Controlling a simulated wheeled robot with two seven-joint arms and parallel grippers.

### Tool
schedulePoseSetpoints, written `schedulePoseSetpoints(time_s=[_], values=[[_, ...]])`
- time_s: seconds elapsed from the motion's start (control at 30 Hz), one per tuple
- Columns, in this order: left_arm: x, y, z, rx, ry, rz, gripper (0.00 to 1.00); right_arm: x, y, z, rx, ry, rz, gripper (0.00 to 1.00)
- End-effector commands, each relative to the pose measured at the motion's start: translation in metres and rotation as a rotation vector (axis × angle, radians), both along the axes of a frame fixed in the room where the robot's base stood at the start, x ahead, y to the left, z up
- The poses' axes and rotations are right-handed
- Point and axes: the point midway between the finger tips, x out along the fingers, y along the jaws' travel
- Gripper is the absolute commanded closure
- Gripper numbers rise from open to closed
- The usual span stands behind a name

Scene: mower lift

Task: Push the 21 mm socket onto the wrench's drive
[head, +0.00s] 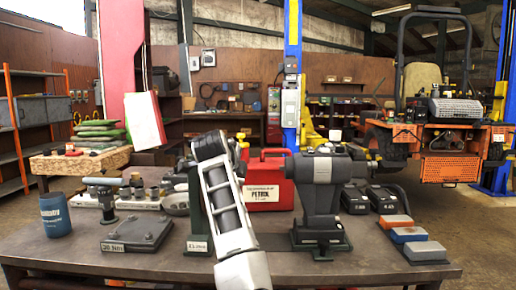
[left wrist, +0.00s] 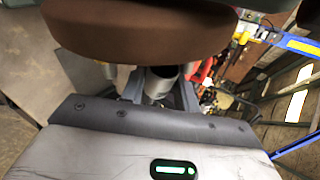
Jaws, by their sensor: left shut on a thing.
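In the left wrist view my left gripper (left wrist: 160,92) is shut on a short grey metal cylinder (left wrist: 160,80), which looks like the socket; no size mark is legible. In the head view a grey power wrench (head: 322,195) stands upright on the bench, its body at the top and its wide foot below. Its drive cannot be made out. A white and grey arm of mine (head: 228,205) rises in front of the bench, left of the wrench. The left gripper's fingers cannot be picked out there. My right gripper is in neither view.
The bench (head: 150,262) also carries a red petrol can (head: 266,185), dark battery packs (head: 386,198), coloured blocks (head: 410,235), a blue cup (head: 55,215), a flat grey plate (head: 137,233) and several small sockets (head: 138,190). A large brown rounded shape (left wrist: 140,30) fills the wrist view's top.

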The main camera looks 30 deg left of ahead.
Motion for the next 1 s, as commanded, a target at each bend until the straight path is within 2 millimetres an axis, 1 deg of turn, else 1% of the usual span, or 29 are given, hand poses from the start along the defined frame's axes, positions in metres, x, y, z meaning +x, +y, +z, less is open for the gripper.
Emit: schedulePoseSetpoints(time_s=[0.03, 0.1, 0.2, 0.3, 0.37, 0.47, 0.67, 1.0], values=[[0.01, -0.005, 0.018, -0.059, -0.054, -0.016, 0.92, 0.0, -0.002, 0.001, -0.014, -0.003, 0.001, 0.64], [0.021, -0.014, 0.036, -0.124, -0.107, -0.051, 0.92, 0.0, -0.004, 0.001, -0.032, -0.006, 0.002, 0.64], [0.033, -0.029, 0.056, -0.186, -0.15, -0.11, 0.92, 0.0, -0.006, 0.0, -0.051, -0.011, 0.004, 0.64], [0.039, -0.04, 0.067, -0.215, -0.167, -0.149, 0.92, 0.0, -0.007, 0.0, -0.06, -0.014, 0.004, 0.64], [0.04, -0.043, 0.07, -0.223, -0.17, -0.162, 0.92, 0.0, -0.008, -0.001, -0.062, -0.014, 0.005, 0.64], [0.041, -0.045, 0.069, -0.226, -0.172, -0.169, 0.92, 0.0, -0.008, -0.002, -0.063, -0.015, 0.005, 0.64], [0.041, -0.044, 0.058, -0.225, -0.172, -0.167, 0.92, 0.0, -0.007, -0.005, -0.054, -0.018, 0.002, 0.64], [0.04, -0.044, 0.025, -0.224, -0.172, -0.166, 0.92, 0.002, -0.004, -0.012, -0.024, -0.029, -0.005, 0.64]])
